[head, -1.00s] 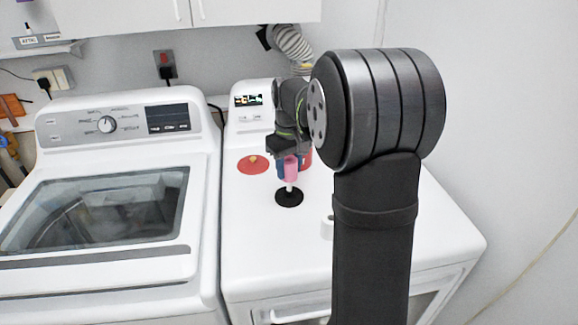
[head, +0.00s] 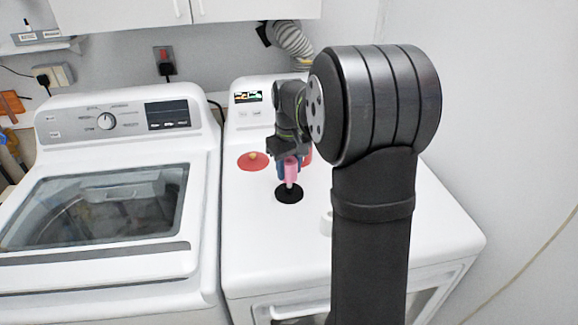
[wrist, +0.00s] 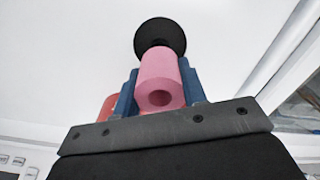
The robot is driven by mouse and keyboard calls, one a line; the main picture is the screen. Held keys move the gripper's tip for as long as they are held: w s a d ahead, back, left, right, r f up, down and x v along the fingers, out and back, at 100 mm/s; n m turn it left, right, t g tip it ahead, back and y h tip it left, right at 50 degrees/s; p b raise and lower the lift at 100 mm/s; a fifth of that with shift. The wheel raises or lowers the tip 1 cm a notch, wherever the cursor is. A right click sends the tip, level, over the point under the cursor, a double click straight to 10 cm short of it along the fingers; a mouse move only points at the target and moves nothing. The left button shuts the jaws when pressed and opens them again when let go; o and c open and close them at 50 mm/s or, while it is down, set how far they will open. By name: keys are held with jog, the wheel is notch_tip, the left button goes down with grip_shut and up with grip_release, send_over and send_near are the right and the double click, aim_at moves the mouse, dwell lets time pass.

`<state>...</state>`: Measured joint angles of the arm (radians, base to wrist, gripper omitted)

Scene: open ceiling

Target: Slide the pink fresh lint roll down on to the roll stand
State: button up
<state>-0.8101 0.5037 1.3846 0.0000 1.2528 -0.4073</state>
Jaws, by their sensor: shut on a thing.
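The pink lint roll (head: 291,171) is held upright between the blue fingers of my gripper (head: 288,169), above the right-hand white machine. The roll stand (head: 289,194) has a round black base, and a short piece of its pale post shows between the base and the roll's lower end. The roll looks in line with the post; whether the post is inside it is hidden. In the wrist view, the roll (wrist: 158,72) shows its open near end between the fingers (wrist: 160,92), with the black base (wrist: 160,36) beyond its far end.
A red disc with a yellowish knob (head: 253,161) lies left of the stand. A red object (head: 307,155) stands partly hidden behind my gripper. A small white object (head: 327,222) is partly covered by my arm. The machine's front top is mostly clear.

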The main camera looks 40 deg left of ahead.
jog(key=o, duration=1)
jog(key=shift+o, duration=0.2)
notch_tip(320, 180, up, 18)
jog(key=shift+f, duration=0.25)
jog(key=shift+f, duration=0.15)
notch_tip(320, 180, down, 17)
jog(key=shift+f, duration=0.15)
jog(key=shift+r, duration=0.2)
